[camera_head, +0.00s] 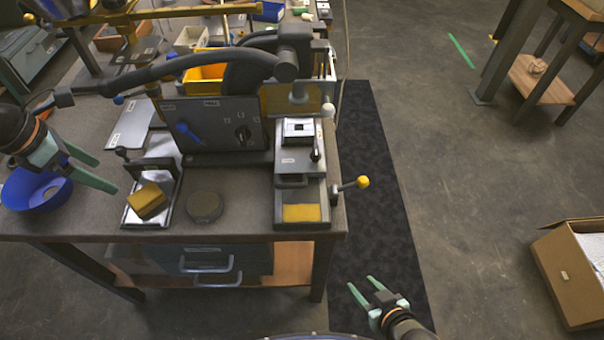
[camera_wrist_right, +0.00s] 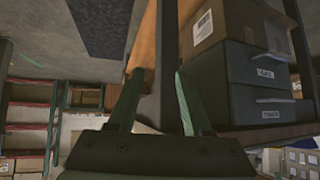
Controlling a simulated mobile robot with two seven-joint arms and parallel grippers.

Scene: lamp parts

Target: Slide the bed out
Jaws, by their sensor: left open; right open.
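The bed (camera_head: 284,214) appears as a grey tray with a yellow pad, at the front of the machine (camera_head: 213,124) on the workbench's right side. It lies below a white-topped block (camera_head: 298,131), and a handle with a yellow knob (camera_head: 362,182) sticks out to its right. My left gripper (camera_head: 107,174) is open and empty over the bench's left part, well left of the bed. My right gripper (camera_head: 361,283) is open and empty, low beyond the bench's front right corner, apart from the bed. It also shows in the right wrist view (camera_wrist_right: 157,73). The bed cannot be made out there.
A yellow sponge-like block (camera_head: 147,200) on a metal plate and a dark round disc (camera_head: 205,206) sit on the bench (camera_head: 245,220). A blue bowl (camera_head: 36,190) stands at its left. Drawers (camera_head: 210,262) hang below. A cardboard box (camera_head: 571,275) stands right. The floor between is free.

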